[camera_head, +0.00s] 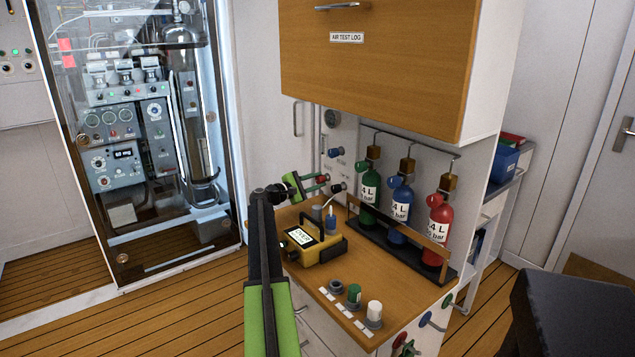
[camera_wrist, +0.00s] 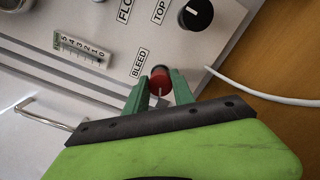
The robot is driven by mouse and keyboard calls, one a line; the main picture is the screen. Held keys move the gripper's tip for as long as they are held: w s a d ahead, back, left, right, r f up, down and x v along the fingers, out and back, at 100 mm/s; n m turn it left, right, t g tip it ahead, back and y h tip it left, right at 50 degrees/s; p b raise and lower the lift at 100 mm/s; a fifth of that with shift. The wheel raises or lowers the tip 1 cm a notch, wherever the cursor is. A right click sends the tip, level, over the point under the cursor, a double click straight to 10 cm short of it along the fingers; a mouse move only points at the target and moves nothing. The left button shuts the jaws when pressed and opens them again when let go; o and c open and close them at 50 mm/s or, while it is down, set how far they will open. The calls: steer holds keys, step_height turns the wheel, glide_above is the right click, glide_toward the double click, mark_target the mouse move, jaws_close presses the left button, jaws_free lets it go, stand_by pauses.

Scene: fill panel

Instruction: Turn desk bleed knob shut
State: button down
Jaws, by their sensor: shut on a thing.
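The red bleed knob (camera_wrist: 160,77) sits on the grey panel beside the label "BLEED" in the wrist view. It also shows as a small red spot at my fingertips in the head view (camera_head: 322,179). My gripper (camera_wrist: 160,86) is shut on the knob, with one green finger on either side of it. In the head view my gripper (camera_head: 312,183) reaches to the panel above the desk's back left corner. The fingers and a small grey part at the front hide some of the knob.
A black knob (camera_wrist: 195,14) labelled "TOP" and a white cable (camera_wrist: 255,92) are close by. A gauge scale (camera_wrist: 82,49) is on the panel. Green, blue and red cylinders (camera_head: 400,210) stand to the right.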

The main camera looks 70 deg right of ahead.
steer(key=m, duration=0.4)
steer(key=shift+s+a+f+m, duration=0.15)
steer(key=shift+s+a+m, duration=0.05)
steer(key=shift+m, duration=0.2)
steer(key=m, duration=0.3)
steer(key=shift+m, duration=0.4)
steer(key=m, duration=0.4)
steer(key=shift+d+f+m, duration=0.1)
steer(key=shift+m, duration=1.7)
steer(key=c, duration=1.1)
jaws_free()
steer(key=shift+w, duration=0.1)
